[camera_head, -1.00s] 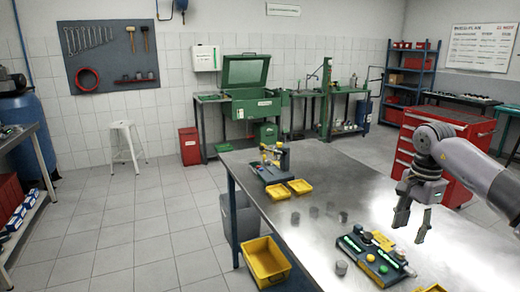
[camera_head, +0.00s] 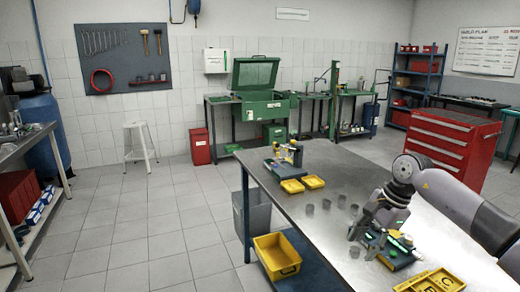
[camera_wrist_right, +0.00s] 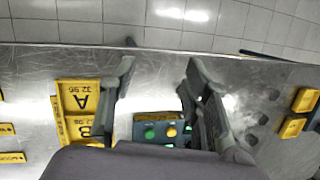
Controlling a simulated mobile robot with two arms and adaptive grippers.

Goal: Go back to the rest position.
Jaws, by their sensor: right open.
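My right gripper (camera_head: 365,248) is over the metal workbench (camera_head: 345,178), its fingers pointing down. It also shows in the right wrist view (camera_wrist_right: 160,72), with its two fingers apart and nothing between them. A dark fixture (camera_head: 402,256) with green strips and coloured buttons lies on the bench beside and partly behind the gripper. In the right wrist view the fixture (camera_wrist_right: 158,131) shows below the gap between the fingers, partly hidden by the gripper body. My left gripper is not in view.
Yellow lettered trays (camera_head: 436,281) lie at the bench's near right. Two small yellow bins (camera_head: 292,186) stand by another fixture (camera_head: 287,157) at the far end. Several grey cylinders are on the bench. A yellow crate (camera_head: 277,257) sits below its left edge. A red cabinet (camera_head: 452,140) stands behind.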

